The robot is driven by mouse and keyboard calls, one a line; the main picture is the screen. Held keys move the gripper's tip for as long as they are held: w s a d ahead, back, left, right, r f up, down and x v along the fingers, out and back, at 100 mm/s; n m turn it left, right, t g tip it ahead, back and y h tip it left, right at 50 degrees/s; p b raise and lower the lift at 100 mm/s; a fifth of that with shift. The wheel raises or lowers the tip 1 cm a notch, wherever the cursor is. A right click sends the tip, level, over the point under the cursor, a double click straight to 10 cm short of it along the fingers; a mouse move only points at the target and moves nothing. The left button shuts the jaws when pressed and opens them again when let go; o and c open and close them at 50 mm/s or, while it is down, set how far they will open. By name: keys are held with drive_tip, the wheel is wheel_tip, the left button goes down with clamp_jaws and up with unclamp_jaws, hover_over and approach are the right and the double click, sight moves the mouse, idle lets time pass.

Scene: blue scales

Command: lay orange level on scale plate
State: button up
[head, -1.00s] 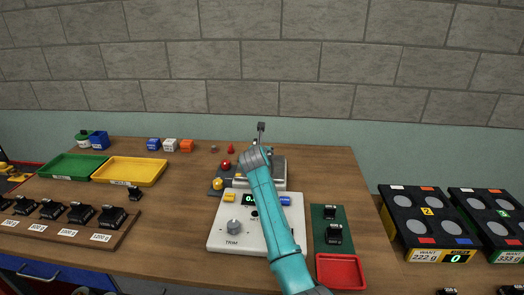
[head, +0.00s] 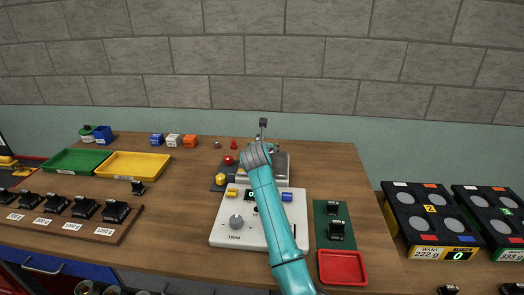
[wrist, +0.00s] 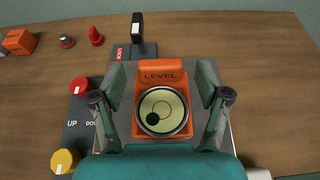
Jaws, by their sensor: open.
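The orange level (wrist: 163,102), with a round vial and its dark bubble off to the lower left, appears to lie on the grey scale plate (wrist: 196,72) in the wrist view. My gripper (wrist: 164,97) is open, with one finger on each side of the level and a gap visible on both sides. In the head view my arm reaches over the white scale (head: 225,230) to the scale plate (head: 283,172), and my wrist hides the level.
Red (wrist: 80,86) and yellow (wrist: 65,161) knobs stand left of the plate, and a black lock lever (wrist: 137,32) behind it. An orange block (head: 190,141), a yellow tray (head: 140,165) and a red tray (head: 342,267) are on the table. Bare wood lies right of the plate.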

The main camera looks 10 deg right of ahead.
drive_tip(key=v, duration=0.9)
